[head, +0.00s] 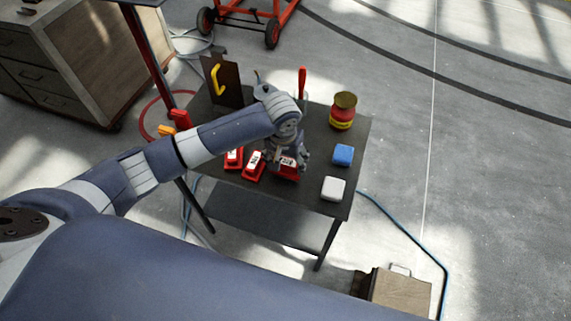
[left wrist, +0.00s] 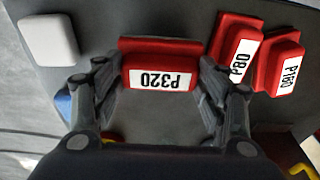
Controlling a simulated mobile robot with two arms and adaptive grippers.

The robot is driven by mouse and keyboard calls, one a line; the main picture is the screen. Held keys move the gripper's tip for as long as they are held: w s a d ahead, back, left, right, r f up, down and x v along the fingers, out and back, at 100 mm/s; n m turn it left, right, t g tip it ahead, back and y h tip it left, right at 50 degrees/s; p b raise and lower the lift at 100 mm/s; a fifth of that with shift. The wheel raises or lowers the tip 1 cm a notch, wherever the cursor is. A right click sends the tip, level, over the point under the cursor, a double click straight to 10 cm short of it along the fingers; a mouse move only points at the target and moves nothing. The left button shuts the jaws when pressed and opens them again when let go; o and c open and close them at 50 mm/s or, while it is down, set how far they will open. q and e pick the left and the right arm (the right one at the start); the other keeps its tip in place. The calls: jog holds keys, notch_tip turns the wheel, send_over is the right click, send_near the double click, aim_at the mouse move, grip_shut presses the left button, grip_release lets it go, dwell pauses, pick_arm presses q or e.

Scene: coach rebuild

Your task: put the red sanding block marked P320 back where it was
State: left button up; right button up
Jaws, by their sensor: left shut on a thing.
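The red sanding block marked P320 (left wrist: 160,62) is between the fingers of my left gripper (left wrist: 160,95) in the left wrist view, its white label facing the camera. In the head view the block (head: 288,172) shows below the left gripper (head: 288,158), near the front edge of the dark table (head: 230,190). My left gripper is shut on it. I cannot tell whether the block touches the tabletop. Two other red blocks lie beside it: P80 (left wrist: 236,50) and P180 (left wrist: 280,62). My right gripper is not in view.
A blue block (head: 343,154) and a white block (head: 333,188) lie to the right on the table. A red and yellow tin (head: 343,110) stands at the back right. A dark panel with a yellow hook-shaped item (head: 217,80) stands at the back left.

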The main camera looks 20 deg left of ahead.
aim_at(285, 163)
pick_arm(q)
jog(key=shift+s+f+p, duration=0.1)
jog(key=shift+f+p, duration=0.25)
jog(key=shift+f, duration=1.2)
jog(key=o, duration=1.1)
notch_tip(285, 163, up, 12)
jog(key=s+b, duration=0.1)
jog(key=shift+s, duration=0.4)
jog(key=shift+f, duration=0.1)
